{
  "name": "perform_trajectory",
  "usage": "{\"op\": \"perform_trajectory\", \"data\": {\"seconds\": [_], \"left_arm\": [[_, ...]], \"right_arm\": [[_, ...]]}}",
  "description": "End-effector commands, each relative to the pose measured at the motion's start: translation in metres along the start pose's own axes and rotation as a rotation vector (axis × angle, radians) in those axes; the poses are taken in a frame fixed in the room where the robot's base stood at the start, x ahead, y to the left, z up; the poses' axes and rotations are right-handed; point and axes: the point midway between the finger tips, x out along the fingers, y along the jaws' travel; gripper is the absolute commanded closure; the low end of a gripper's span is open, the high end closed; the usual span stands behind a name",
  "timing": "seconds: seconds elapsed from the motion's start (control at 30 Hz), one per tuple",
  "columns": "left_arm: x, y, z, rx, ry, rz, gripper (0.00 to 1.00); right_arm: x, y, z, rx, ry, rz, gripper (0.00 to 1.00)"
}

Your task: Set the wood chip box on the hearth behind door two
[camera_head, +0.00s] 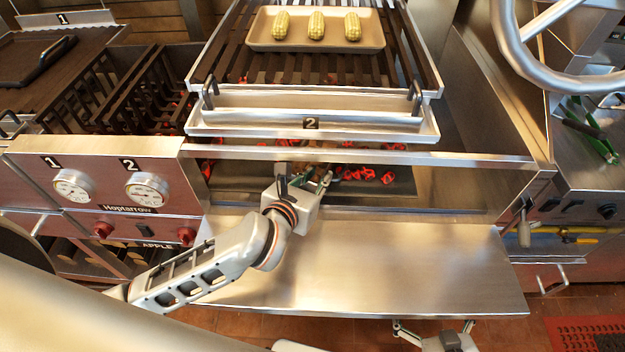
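The drop-down steel door (400,265) under grill two hangs open, lying flat toward me. Behind it is the hearth (400,185), a dark bed with glowing red coals. My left gripper (308,180) reaches over the door into the front of this opening, beside the coals. Its fingers are small and partly hidden by its own body, so I cannot tell whether they are open or shut. I cannot make out the wood chip box clearly; something brownish just beyond the fingers is too small to name. Part of my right gripper (450,340) shows at the bottom edge, below the door.
A steel rail (370,154) crosses above the opening. Over it sit the tray marked 2 (370,116) and the grate with a tan tray (265,43) of three corn cobs. Gauges (147,190) are at left, a large wheel (510,45) at upper right. The open door is bare.

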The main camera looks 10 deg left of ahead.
Motion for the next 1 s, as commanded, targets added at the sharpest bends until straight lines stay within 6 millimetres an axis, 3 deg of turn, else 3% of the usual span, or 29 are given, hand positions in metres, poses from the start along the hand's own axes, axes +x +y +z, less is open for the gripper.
{"op": "perform_trajectory", "data": {"seconds": [0.1,0.3,1.0], "left_arm": [[-0.017,0.0,0.0,-0.001,0.0,0.0,0.79],[-0.029,0.0,0.0,0.0,-0.001,0.001,0.79],[-0.03,0.0,0.0,0.0,0.0,0.0,0.79]], "right_arm": [[0.0,0.0,-0.001,0.0,0.0,0.0,0.0],[-0.001,0.0,-0.001,0.0,0.0,0.0,0.0],[0.001,0.001,0.0,-0.001,-0.001,0.001,0.0]]}}
